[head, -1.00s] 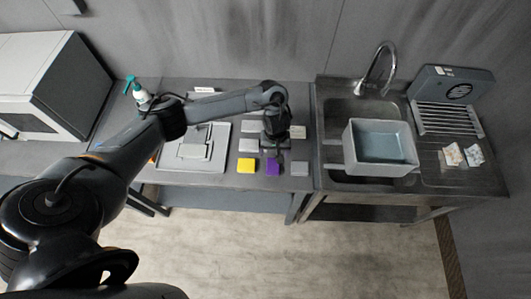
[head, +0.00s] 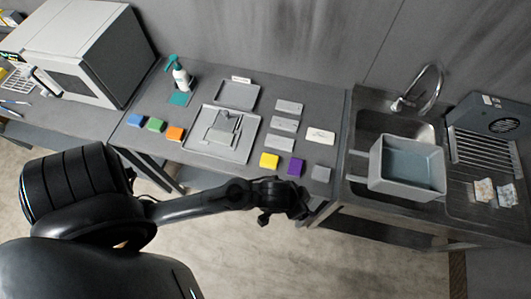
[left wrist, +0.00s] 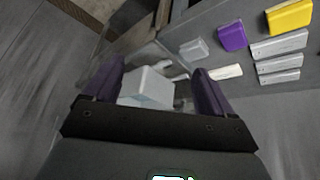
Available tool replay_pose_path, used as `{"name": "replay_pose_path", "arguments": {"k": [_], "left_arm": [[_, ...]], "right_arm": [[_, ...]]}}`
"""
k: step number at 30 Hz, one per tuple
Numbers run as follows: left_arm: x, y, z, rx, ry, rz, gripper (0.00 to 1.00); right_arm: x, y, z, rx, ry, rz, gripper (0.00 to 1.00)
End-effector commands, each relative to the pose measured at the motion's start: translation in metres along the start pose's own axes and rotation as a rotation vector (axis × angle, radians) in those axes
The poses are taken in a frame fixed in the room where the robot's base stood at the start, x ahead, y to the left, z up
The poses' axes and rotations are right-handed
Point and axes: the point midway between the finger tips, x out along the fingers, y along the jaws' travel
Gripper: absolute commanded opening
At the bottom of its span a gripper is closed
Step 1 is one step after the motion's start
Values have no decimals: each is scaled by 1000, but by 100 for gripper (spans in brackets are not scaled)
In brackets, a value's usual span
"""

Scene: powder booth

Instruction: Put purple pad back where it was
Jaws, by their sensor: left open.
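The purple pad (head: 296,167) lies flat near the table's front edge, between the yellow pad (head: 269,160) and a grey pad (head: 320,174). It also shows in the left wrist view (left wrist: 232,37) at the upper right, clear of my fingers. My left gripper (head: 284,212) is past the table's front edge, on the near side of the purple pad and apart from it. In the left wrist view the fingers (left wrist: 158,80) are spread with nothing held between them. My right gripper is not in view.
Several light grey pads (head: 285,124) stand behind the front row. A grey tray (head: 247,147) and blue, green and orange pads (head: 175,133) lie to the left. A soap bottle (head: 181,77) stands behind. A sink with a grey tub (head: 410,184) is at right.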

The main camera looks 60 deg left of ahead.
Motion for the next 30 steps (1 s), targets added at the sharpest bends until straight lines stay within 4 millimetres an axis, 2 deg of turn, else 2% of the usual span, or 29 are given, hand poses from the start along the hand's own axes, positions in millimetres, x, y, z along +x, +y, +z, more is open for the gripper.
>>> {"name": "replay_pose_path", "arguments": {"k": [1, 6, 12, 23, 26, 30], "left_arm": [[-13, -11, 16, 0, -34, -18, 84], [-46, -43, 55, 32, -134, -58, 84], [-64, -58, 76, 51, -191, -67, 84], [-67, -59, 76, 57, -195, -67, 84], [-74, -58, 72, 57, -195, -67, 84], [-94, -57, 61, 57, -194, -67, 84]], "right_arm": [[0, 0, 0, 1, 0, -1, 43], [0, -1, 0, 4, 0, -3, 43], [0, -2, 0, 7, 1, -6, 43], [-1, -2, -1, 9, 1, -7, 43], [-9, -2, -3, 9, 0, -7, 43], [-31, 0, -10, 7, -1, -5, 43]]}}
